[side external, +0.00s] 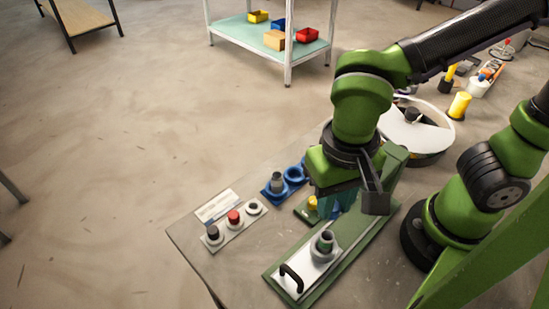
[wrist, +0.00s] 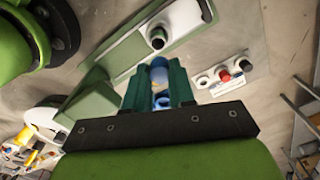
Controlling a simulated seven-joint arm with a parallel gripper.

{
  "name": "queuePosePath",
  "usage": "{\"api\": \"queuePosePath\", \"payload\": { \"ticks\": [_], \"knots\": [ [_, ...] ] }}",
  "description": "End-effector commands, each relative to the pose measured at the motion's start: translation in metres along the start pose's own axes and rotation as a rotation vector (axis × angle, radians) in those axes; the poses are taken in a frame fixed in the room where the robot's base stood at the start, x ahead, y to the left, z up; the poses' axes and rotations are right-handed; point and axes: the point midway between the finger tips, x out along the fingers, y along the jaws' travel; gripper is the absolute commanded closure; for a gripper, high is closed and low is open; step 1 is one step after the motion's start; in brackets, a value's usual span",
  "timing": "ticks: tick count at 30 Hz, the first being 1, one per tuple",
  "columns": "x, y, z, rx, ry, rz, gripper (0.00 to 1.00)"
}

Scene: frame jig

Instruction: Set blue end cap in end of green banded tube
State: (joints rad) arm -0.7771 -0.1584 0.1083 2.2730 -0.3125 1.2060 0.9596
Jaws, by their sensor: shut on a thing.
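My gripper (side external: 338,203) points down over the green jig base. In the wrist view its teal fingers (wrist: 160,85) are shut on the blue end cap (wrist: 159,72), which sits between them. A bit of blue also shows under the fingers in the side view. A short grey-green tube (side external: 325,241), seemingly the green banded tube, stands upright on the jig's pale plate. Its open dark end (wrist: 157,39) shows in the wrist view, apart from my fingers. Its band is too small to make out.
The jig plate (side external: 289,277) has a black handle (side external: 291,277). A blue holder (side external: 270,195) with a grey piece stands left of my gripper, and a yellow part (side external: 312,202) beside it. A panel (side external: 231,233) carries black, red and white round pieces. A round pan (side external: 420,135) stands behind.

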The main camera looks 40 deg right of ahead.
Motion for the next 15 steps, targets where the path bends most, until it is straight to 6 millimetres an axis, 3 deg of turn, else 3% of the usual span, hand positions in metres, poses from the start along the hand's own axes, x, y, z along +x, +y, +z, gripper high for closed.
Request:
{"api": "queuePosePath", "payload": {
  "ticks": [6, 15],
  "knots": [
    [0.007, 0.004, 0.001, 0.107, -0.002, 0.001, 1.00],
    [0.034, 0.004, 0.001, 0.107, -0.002, 0.003, 1.00]
  ]
}}
